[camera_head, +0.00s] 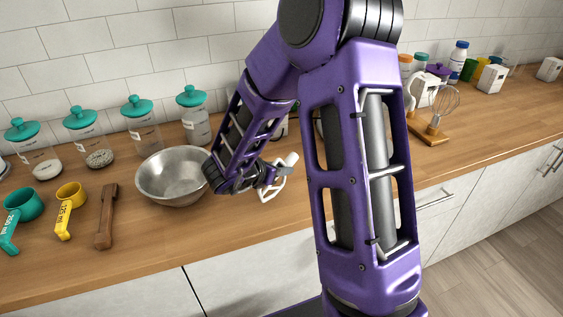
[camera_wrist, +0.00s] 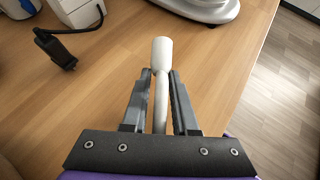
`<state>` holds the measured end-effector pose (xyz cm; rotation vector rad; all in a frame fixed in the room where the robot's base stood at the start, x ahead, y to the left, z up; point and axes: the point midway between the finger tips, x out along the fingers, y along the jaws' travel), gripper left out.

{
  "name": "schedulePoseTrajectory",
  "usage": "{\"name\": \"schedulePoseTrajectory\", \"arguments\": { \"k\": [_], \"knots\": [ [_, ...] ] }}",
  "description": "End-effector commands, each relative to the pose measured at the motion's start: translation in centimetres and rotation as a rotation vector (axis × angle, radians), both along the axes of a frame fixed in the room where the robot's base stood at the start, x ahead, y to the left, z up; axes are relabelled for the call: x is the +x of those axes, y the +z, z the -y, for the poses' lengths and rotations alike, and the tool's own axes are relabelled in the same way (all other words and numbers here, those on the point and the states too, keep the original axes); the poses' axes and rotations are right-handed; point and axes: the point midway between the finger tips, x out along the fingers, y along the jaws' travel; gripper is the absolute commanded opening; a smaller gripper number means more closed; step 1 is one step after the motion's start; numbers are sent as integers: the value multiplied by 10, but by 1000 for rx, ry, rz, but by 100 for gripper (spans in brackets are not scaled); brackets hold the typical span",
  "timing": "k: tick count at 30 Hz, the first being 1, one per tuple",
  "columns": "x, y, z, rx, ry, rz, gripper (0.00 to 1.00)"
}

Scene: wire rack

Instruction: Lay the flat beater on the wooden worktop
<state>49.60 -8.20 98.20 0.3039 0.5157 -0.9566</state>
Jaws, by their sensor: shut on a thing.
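The white flat beater (camera_head: 291,160) is in my gripper (camera_head: 268,176), just right of the metal bowl in the head view. Its white looped frame hangs below the jaws there. In the wrist view, my gripper (camera_wrist: 160,82) is shut on the beater's white shaft (camera_wrist: 162,58), with the thick hub end pointing away from me. The rest of the beater is hidden by the jaws and the palm. The wooden worktop (camera_wrist: 110,85) lies below it and also shows in the head view (camera_head: 150,245). I cannot tell whether the beater touches it.
A steel bowl (camera_head: 157,185) stands left of my gripper. A brown wooden utensil (camera_head: 107,215), a yellow cup (camera_head: 70,197) and a green cup (camera_head: 22,207) lie farther left. Teal-lidded jars line the wall. In the wrist view, a black plug (camera_wrist: 58,50) and a grey-white base (camera_wrist: 205,8) are ahead.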

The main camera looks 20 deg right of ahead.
Motion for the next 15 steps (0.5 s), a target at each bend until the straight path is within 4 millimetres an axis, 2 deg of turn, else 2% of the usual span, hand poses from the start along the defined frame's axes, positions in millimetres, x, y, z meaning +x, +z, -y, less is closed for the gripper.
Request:
{"name": "schedulePoseTrajectory", "arguments": {
  "k": [10,11,15],
  "knots": [
    [0,-2,0,0,-1,1,0],
    [0,-2,0,0,-1,1,31],
    [0,-2,0,0,-1,1,56]
  ]
}}
